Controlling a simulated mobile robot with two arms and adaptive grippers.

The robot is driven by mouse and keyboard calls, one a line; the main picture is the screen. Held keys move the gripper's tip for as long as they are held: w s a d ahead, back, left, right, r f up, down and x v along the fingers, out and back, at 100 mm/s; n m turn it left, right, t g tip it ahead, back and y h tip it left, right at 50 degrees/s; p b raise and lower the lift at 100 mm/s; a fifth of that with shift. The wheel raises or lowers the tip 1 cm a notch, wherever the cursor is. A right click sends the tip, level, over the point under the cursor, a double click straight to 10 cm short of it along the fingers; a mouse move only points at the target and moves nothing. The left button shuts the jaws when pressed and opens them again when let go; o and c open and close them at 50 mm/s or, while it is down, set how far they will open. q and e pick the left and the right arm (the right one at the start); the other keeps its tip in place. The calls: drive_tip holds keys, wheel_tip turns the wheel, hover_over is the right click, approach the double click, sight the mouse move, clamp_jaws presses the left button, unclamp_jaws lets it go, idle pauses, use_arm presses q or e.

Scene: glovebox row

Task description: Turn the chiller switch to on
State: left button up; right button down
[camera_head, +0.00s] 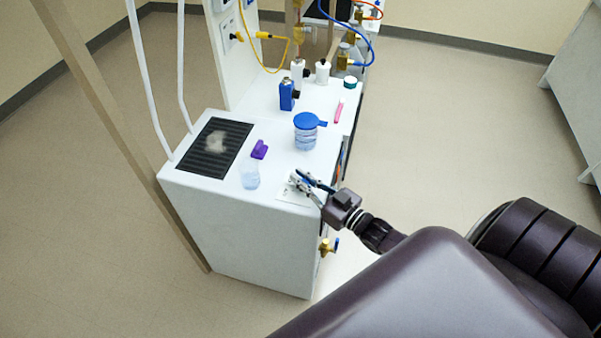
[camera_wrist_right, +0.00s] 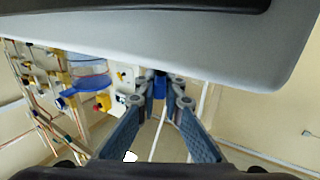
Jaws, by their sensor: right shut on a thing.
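The white cabinet (camera_head: 235,235) stands low in the middle of the head view, with a black grille (camera_head: 215,148) on its top. A pale plate (camera_head: 288,197) lies at the front right of that top. My right gripper (camera_head: 299,181) is over this plate, its jaws shut on a small part that they mostly hide. In the right wrist view a small blue piece (camera_wrist_right: 160,87) shows between the fingertips (camera_wrist_right: 160,95). I take it to be the chiller switch; its setting cannot be read. My left gripper is not in view.
A blue-lidded jar (camera_head: 305,138), a clear beaker (camera_head: 249,177) and a purple piece (camera_head: 260,149) stand near the gripper. Behind are a blue bottle (camera_head: 286,95) and a pink tube (camera_head: 339,111). A brass valve (camera_head: 327,246) juts from the cabinet side.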

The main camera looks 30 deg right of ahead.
drive_tip(key=shift+m+h, duration=0.3)
drive_tip(key=shift+h, duration=0.1)
drive_tip(key=c, duration=2)
unclamp_jaws()
drive_tip(key=shift+d, duration=0.1)
drive_tip(key=shift+c, duration=0.2)
drive_tip(key=shift+s, duration=0.1)
drive_tip(key=s+d, duration=0.2)
drive_tip(key=s, duration=0.9)
drive_tip(key=shift+s, duration=0.4)
